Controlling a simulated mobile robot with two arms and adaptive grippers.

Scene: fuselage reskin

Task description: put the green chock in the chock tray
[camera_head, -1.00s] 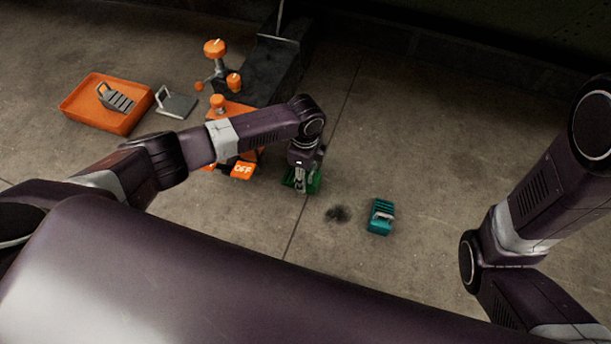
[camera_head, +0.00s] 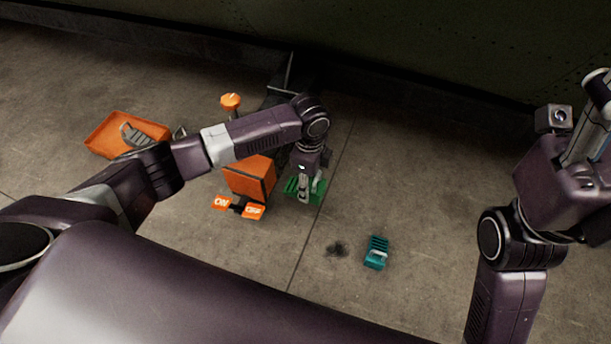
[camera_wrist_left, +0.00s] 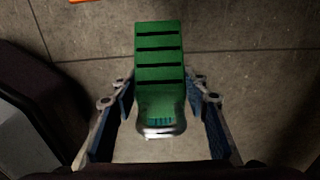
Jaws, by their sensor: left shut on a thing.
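The green chock (camera_head: 305,190), with dark slots across its top, hangs under my left gripper (camera_head: 304,186) in the middle of the head view. In the left wrist view, the green chock (camera_wrist_left: 160,62) lies between the two fingers of my left gripper (camera_wrist_left: 160,125), which is shut on its handle end. It appears to be held above the floor. The orange chock tray (camera_head: 101,141) is on the floor at the left, with a grey chock (camera_head: 134,135) in it, partly hidden by my left arm. My right gripper (camera_head: 592,120) is cut off by the right edge, its jaws unclear.
A teal chock (camera_head: 376,253) lies on the floor right of centre, beside a dark stain. An orange block with ON and OFF pedals (camera_head: 250,180) and an orange knob (camera_head: 231,101) stand between the tray and my left gripper.

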